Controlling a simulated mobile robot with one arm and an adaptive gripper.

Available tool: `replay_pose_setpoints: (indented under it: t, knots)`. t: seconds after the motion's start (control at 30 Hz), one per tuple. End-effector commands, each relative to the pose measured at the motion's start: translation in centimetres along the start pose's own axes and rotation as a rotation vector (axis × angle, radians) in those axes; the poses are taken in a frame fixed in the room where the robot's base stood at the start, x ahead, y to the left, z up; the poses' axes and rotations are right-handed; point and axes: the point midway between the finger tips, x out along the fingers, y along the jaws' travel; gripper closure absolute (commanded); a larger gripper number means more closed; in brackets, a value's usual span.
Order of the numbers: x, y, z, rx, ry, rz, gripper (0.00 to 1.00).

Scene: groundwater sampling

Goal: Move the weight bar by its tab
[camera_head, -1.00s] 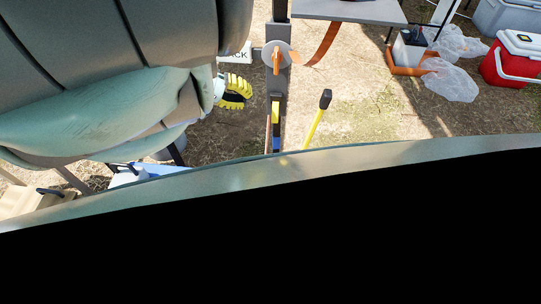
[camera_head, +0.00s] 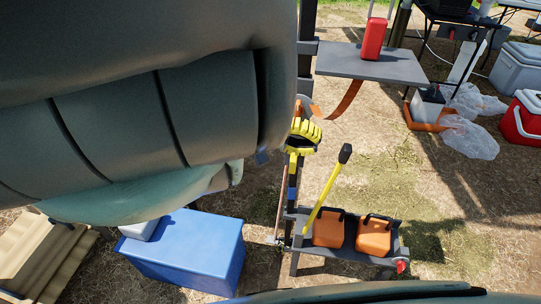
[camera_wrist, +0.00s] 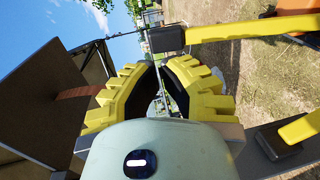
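My gripper (camera_head: 303,136) has yellow ribbed fingers. It is beside the upright post, left of the dark-tipped end of a yellow bar (camera_head: 326,192). In the wrist view its fingers (camera_wrist: 158,72) stand apart with a gap between them, and I see nothing held there. The yellow bar also shows in the wrist view (camera_wrist: 245,30), its dark end block near the fingertips but apparently apart. The bar slants up from a grey tray (camera_head: 379,257) holding two orange weights (camera_head: 328,228). I cannot tell which piece is the weight bar or its tab.
A grey shelf (camera_head: 345,64) with a red container (camera_head: 374,38) stands above right of my gripper. An orange strap (camera_head: 345,100) hangs beneath it. A blue box (camera_head: 190,245) stands lower left. A red cooler (camera_head: 522,118) and plastic bags lie right. Open ground lies between.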

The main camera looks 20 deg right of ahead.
Motion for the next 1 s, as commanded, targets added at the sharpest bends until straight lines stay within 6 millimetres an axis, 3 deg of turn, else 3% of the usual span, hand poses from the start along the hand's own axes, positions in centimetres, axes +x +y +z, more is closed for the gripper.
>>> replay_pose_setpoints:
  t: [0.1, 0.3, 1.0]
  knots:
    - [2.3, 0.0, 0.1, 0.001, -0.005, 0.001, 1.00]
    - [4.6, -0.1, 0.1, 0.000, -0.003, -0.001, 1.00]
    - [5.7, 0.2, 0.1, 0.001, -0.003, -0.034, 1.00]
